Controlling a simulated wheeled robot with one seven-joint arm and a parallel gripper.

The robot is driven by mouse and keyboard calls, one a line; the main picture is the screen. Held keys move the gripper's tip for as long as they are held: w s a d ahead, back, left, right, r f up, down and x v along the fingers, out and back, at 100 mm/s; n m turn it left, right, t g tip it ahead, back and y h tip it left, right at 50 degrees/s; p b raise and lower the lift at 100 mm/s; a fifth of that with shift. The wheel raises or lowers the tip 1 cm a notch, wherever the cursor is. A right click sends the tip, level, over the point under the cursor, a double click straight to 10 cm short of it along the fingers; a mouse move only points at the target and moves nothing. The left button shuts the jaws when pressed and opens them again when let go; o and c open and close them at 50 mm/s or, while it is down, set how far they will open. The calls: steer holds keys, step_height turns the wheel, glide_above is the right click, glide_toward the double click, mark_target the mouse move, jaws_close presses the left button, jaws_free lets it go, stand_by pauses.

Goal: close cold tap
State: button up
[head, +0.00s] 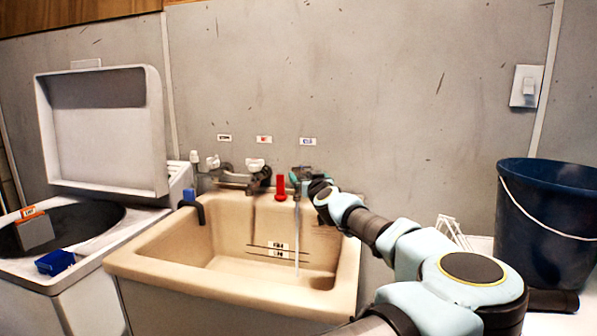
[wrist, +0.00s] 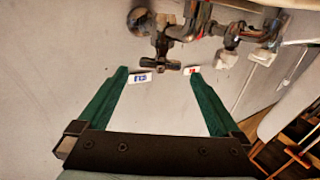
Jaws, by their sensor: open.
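A row of taps (head: 235,180) sits on the wall above the beige sink (head: 130,268). A thin stream of water (head: 297,250) falls into the sink at its right. A small label with blue print (head: 308,141) is on the wall above the right end of the taps; it also shows in the wrist view (wrist: 139,79). My gripper (head: 308,175) is at that right end and hides part of the fittings. In the wrist view my gripper (wrist: 156,72) is open, with a dark T-shaped tap handle (wrist: 172,66) seen between its green fingertips. I cannot tell whether they touch it.
A red-print label (head: 264,139) and white tap handles (head: 255,164) are left of my gripper. A red object (head: 280,188) stands at the sink's back rim. An open washer (head: 105,130) is at left, a dark blue bucket (head: 545,215) at right.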

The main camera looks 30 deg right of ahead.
mark_target(299, 166)
steer(key=p+x, duration=0.3)
steer(key=x, duration=0.5)
steer(key=shift+w+r, duration=0.1)
steer(key=shift+w, duration=0.2)
steer(key=shift+w+d, duration=0.25)
steer(key=shift+w, duration=0.35)
steer(key=shift+c, duration=0.2)
steer(key=c, duration=1.1)
